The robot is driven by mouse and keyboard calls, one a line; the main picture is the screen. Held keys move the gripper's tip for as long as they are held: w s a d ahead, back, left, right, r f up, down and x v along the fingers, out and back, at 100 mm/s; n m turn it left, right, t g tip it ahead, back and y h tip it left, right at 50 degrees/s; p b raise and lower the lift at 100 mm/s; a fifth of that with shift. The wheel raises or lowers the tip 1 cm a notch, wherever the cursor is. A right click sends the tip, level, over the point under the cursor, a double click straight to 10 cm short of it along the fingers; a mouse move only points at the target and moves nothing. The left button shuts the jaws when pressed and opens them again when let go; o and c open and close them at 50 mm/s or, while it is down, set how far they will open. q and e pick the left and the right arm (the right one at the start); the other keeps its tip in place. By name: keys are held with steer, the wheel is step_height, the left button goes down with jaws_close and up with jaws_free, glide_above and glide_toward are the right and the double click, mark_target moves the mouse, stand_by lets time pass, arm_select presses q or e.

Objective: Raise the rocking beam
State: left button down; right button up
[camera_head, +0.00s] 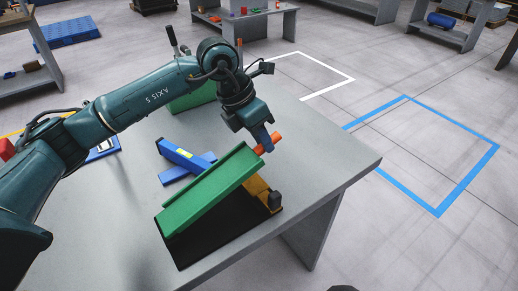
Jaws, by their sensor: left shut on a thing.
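The rocking beam appears to be the long green bar (208,192) in the head view. It lies tilted above a dark base plate (210,230), its far right end higher than its near left end. A yellow part (262,190) stands under its raised end. An orange-red handle (270,143) projects beyond that end. My left gripper (266,141) comes down from the arm above and is shut on the orange-red handle. The fingertips are small and partly hidden. My right gripper is not in view.
A green box (192,97) stands further back under my left arm. The table's right side is clear. Shelves and floor markings lie beyond.

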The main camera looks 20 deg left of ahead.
arm_select(q)
steer(key=shift+r, duration=0.3)
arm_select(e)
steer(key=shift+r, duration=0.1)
arm_select(q)
steer(key=c, duration=1.5)
jaws_free()
steer(key=shift+o, duration=1)
steer(key=shift+f, duration=0.1)
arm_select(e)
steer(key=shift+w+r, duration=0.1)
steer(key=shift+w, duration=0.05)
arm_select(q)
steer(key=b+v, duration=0.1)
steer(key=v, duration=1.2)
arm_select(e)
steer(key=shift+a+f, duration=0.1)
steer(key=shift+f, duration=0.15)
arm_select(q)
steer(key=shift+s+a, duration=0.1)
steer(key=shift+a, duration=0.05)
